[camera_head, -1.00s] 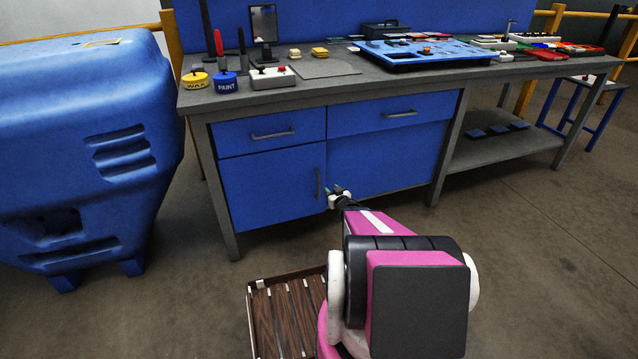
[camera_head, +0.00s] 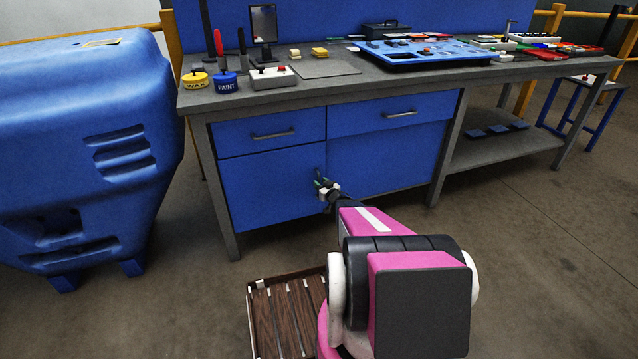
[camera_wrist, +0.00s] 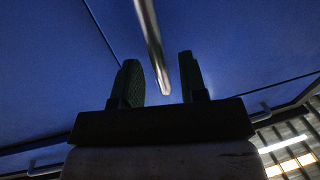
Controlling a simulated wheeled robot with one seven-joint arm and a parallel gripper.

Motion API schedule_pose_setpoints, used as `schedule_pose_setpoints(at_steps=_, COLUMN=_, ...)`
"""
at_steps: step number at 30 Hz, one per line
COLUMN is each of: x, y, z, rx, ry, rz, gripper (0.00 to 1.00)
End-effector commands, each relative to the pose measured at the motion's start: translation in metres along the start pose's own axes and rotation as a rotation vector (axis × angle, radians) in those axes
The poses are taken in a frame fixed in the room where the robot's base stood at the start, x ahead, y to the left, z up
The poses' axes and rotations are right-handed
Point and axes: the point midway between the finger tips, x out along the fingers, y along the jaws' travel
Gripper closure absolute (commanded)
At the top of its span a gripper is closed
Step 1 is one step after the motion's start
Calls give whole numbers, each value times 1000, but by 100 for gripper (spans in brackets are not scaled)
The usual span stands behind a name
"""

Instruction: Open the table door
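The blue table door (camera_head: 272,189) is closed, on the lower left of the grey workbench. Its vertical metal handle (camera_head: 318,176) is at the door's right edge, its lower part hidden by my gripper. My gripper (camera_head: 322,184) is at the handle. In the wrist view the handle (camera_wrist: 152,45) runs down from the top and ends between the two dark green fingers of my gripper (camera_wrist: 162,82). The fingers are apart, with a gap on each side of the handle. I cannot tell how deep the handle sits between them.
Two drawers with horizontal handles, the left drawer (camera_head: 270,132) and the right drawer (camera_head: 392,114), sit above. A large blue bin (camera_head: 85,150) stands left of the bench. A slatted wooden platform (camera_head: 285,318) is low in front.

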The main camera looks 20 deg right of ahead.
Motion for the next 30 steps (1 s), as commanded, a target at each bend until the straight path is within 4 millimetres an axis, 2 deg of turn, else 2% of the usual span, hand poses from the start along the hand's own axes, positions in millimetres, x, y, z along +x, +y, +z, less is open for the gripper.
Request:
schedule_pose_setpoints(at_steps=1, x=8, y=1, z=1, rx=0, ry=0, rz=0, gripper=61)
schedule_pose_setpoints(at_steps=4, x=15, y=1, z=0, rx=0, ry=1, rz=1, gripper=61)
schedule_pose_setpoints(at_steps=12, x=17, y=0, z=0, rx=1, ry=0, rz=1, gripper=61)
schedule_pose_setpoints(at_steps=13, x=17, y=0, z=0, rx=0, ry=0, rz=1, gripper=64)
schedule_pose_setpoints(at_steps=16, x=17, y=0, z=0, rx=0, ry=0, rz=1, gripper=97)
schedule_pose_setpoints(at_steps=17, x=17, y=0, z=0, rx=0, ry=0, rz=1, gripper=100)
schedule_pose_setpoints(at_steps=25, x=13, y=-1, z=-1, rx=1, ry=0, rz=10, gripper=100)
schedule_pose_setpoints(at_steps=30, x=-3, y=-7, z=-1, rx=2, ry=-1, rz=48, gripper=100)
